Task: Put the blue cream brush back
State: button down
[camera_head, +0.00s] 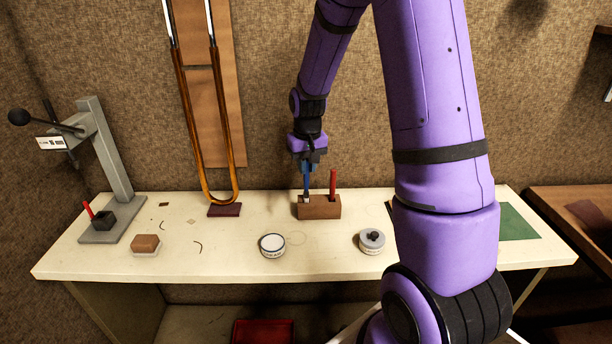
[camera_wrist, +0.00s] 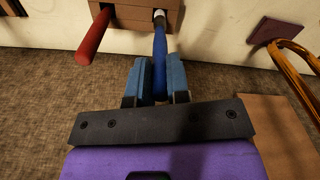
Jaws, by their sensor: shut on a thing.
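The blue brush (camera_head: 306,182) is upright in the head view, above the left part of a brown wooden block holder (camera_head: 320,208). My gripper (camera_head: 308,164) is shut on its handle from above. In the wrist view the blue brush (camera_wrist: 159,50) lies between my blue finger pads (camera_wrist: 155,80), and its pale end meets a dark hole in the block (camera_wrist: 140,18). I cannot tell how deep the brush sits in the hole. A red-handled brush (camera_head: 333,182) stands in the block's right hole. In the wrist view the red handle (camera_wrist: 95,38) is left of the blue one.
An open white jar (camera_head: 271,245) and a lidded jar (camera_head: 372,240) stand in front on the pale bench (camera_head: 225,262). A brass slide (camera_head: 212,130) hangs behind, left of the block. A grey press (camera_head: 112,160) stands far left. A green mat (camera_head: 518,222) lies right.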

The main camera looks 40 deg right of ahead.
aim_at(306, 182)
jog(key=shift+f, duration=1.7)
jog(key=c, duration=1.1)
grip_release()
jog(key=shift+f, duration=0.1)
